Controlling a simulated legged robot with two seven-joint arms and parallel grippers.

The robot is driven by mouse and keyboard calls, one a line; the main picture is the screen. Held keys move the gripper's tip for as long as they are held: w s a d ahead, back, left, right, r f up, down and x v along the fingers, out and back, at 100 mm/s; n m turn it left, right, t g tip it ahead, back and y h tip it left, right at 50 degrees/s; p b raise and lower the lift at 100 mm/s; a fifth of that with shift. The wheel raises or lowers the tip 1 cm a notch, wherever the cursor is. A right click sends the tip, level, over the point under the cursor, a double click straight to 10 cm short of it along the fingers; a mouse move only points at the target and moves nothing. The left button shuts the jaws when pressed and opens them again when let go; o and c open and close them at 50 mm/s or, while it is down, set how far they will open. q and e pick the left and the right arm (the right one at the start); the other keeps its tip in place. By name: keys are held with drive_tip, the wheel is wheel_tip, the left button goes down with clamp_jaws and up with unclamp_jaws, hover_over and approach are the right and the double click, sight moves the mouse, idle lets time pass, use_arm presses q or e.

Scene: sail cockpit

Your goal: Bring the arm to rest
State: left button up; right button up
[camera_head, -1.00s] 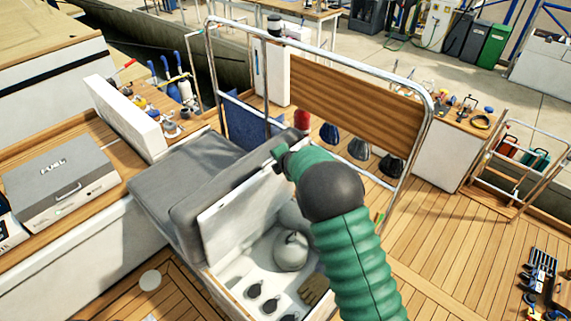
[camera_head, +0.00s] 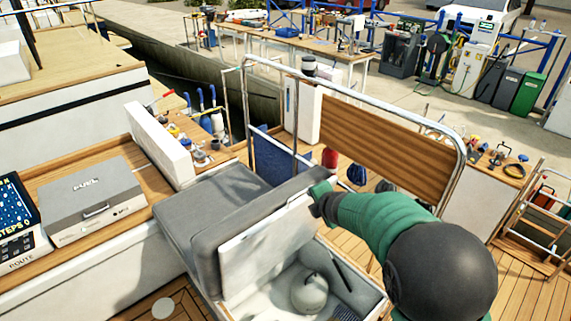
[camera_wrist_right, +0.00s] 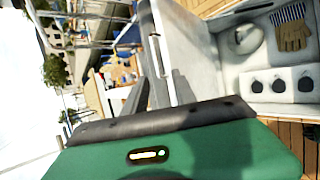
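My right arm, in a green sleeve, comes in from the lower right of the head view. Its gripper (camera_head: 322,196) is at the upper right corner of the raised locker lid (camera_head: 270,235). In the right wrist view the two dark fingers (camera_wrist_right: 160,92) stand either side of the edge of the white lid (camera_wrist_right: 185,40). Whether they press on it is unclear. The lid stands upright against the grey cushion (camera_head: 235,215). Below it the open locker (camera_head: 345,290) holds a round kettle-like thing (camera_head: 310,292). My left gripper is out of view.
A steel rail frame with a wooden panel (camera_head: 385,140) stands just behind my right gripper. A grey fuel case (camera_head: 90,200) sits on the left deck. Gloves (camera_wrist_right: 293,38) lie in the locker.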

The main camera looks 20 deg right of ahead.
drive_tip(key=s+a+f+m+g+b, duration=0.1)
drive_tip(key=s+a+f+m+g, duration=0.1)
drive_tip(key=s+f+m, duration=0.3)
drive_tip(key=s+a+f+m+g+b, duration=0.2)
drive_tip(key=s+f+m, duration=0.4)
drive_tip(key=s, duration=0.7)
drive_tip(key=s+a+f+m+g+y+b, duration=0.1)
drive_tip(key=s+a+f+m+g+b, duration=0.1)
drive_tip(key=s+a+f+m, duration=0.3)
drive_tip(key=s+a+m+g, duration=0.1)
drive_tip(key=s+m, duration=0.3)
drive_tip(key=shift+s+f+m+g, duration=0.3)
drive_tip(key=shift+f, duration=0.1)
drive_tip(key=shift+d, duration=0.1)
